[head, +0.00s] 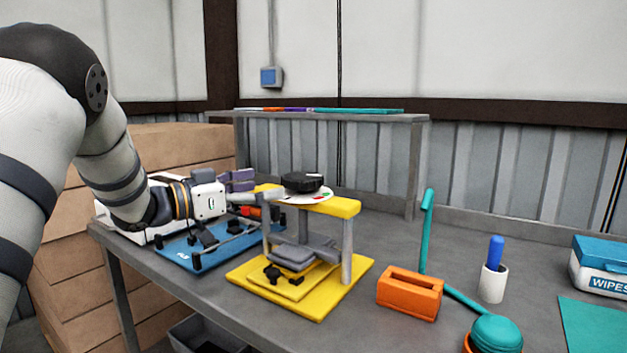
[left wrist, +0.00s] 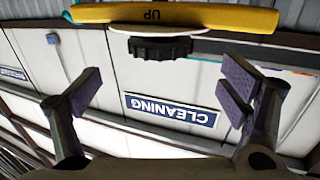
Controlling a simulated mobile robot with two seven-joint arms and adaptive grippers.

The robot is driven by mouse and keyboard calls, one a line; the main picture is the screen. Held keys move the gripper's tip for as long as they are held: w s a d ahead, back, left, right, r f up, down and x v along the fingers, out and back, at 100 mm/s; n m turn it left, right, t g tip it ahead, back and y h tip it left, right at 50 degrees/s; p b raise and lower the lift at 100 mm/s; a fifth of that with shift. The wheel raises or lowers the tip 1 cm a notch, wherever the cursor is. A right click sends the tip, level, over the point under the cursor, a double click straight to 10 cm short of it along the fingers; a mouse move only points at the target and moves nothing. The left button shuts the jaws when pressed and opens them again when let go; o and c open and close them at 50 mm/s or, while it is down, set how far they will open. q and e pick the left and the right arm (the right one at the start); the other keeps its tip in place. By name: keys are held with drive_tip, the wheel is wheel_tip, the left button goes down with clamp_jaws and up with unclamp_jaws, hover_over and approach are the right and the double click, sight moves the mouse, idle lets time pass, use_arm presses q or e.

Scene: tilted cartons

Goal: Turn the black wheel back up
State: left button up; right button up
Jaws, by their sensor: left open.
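The black wheel (head: 302,182) sits flat on a white disc with red and green marks (head: 308,196), on top of the yellow crossbeam (head: 342,207) of a small press. In the left wrist view, the knurled wheel (left wrist: 160,49) hangs upside down under the beam (left wrist: 205,17), which bears the word UP. My left gripper (head: 250,187) is open and empty, just left of the wheel in the head view. Its purple-padded fingers stand wide apart in the wrist view (left wrist: 160,88), with the wheel between them across the picture but not touched. My right gripper is out of view.
Grey plates (head: 304,251) lie between the press posts, above its yellow base (head: 315,303). A blue fixture board (head: 215,250) is below my left arm. An orange block (head: 410,293), teal rod (head: 425,230) and white cup (head: 492,284) stand to the right. A raised shelf (head: 400,117) is behind.

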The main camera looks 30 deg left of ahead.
sight(286, 183)
use_arm(q)
drive_tip(key=x, duration=0.8)
drive_tip(key=shift+w+f, duration=0.1)
drive_tip(key=shift+w, duration=0.15)
drive_tip(key=c, duration=1.1)
